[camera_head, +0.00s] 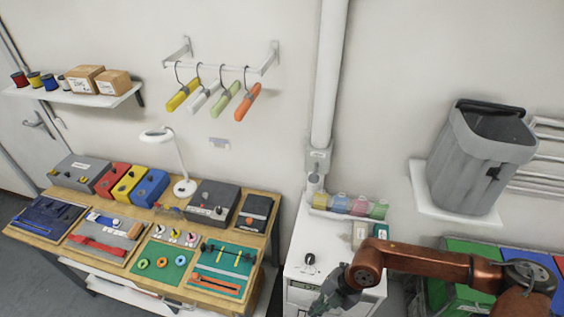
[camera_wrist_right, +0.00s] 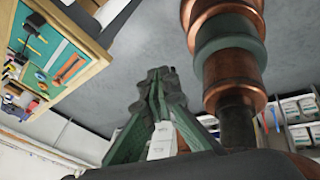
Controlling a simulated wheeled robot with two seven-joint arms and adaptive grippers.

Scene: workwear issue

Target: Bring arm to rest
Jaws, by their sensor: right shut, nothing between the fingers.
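My right arm, copper-coloured, comes in from the right in the head view. Its dark green gripper (camera_head: 338,290) hangs over the front of the white cabinet (camera_head: 300,262). In the right wrist view the gripper (camera_wrist_right: 155,78) has its fingers together and nothing between them. A white paper-like piece (camera_wrist_right: 162,142) shows behind the base of the fingers; I cannot tell what it belongs to. My left gripper is in neither view.
A wooden workbench (camera_head: 262,206) with trays and coloured boxes stands at the left. Several hangers hang from a wall rail (camera_head: 215,68). A grey bin (camera_head: 470,165) sits on a wall shelf at the right, above green and blue boxes (camera_head: 480,250). Grey floor shows below the gripper.

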